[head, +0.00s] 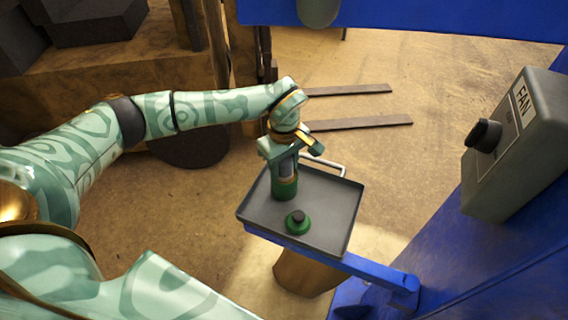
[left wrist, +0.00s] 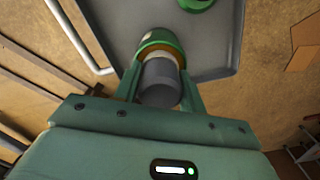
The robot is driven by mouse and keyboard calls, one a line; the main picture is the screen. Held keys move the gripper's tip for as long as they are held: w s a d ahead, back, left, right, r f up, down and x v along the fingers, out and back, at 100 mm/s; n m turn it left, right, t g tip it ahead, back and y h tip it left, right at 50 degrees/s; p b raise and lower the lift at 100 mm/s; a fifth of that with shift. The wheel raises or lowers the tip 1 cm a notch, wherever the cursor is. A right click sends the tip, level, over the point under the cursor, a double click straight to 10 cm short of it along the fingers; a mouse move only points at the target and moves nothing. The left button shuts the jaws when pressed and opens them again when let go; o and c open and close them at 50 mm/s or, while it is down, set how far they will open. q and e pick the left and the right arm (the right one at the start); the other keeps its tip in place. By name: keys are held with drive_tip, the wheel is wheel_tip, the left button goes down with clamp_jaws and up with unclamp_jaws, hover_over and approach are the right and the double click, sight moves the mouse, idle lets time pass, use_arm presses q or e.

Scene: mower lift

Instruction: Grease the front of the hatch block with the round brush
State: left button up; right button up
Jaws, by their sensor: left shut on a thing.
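My left gripper (head: 288,165) is over the grey tray, pointing down, shut on a grey cylindrical handle, which I take for the round brush. The handle (left wrist: 160,84) shows between the fingers in the left wrist view. Below it is a green pot (head: 285,188), with a brass-coloured band at its top; the pot also shows in the left wrist view (left wrist: 158,41). The handle's lower end meets the pot, so any bristles are hidden. A green lid-like disc (head: 298,223) with a black knob lies on the tray beside the pot. I cannot make out the hatch block. My right gripper is not in view.
The tray (head: 335,218) has a raised rim and a pale handle, and sits on a blue arm (head: 370,272). A grey FAN box (head: 515,145) with a black knob stands at right on blue framework. Two dark flat bars (head: 360,124) are on the floor beyond the tray.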

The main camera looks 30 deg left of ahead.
use_arm(q)
drive_tip(key=shift+s+f, duration=0.1)
wheel_tip(320, 180, up, 7)
drive_tip(key=p, duration=0.6)
idle(0.3)
idle(0.4)
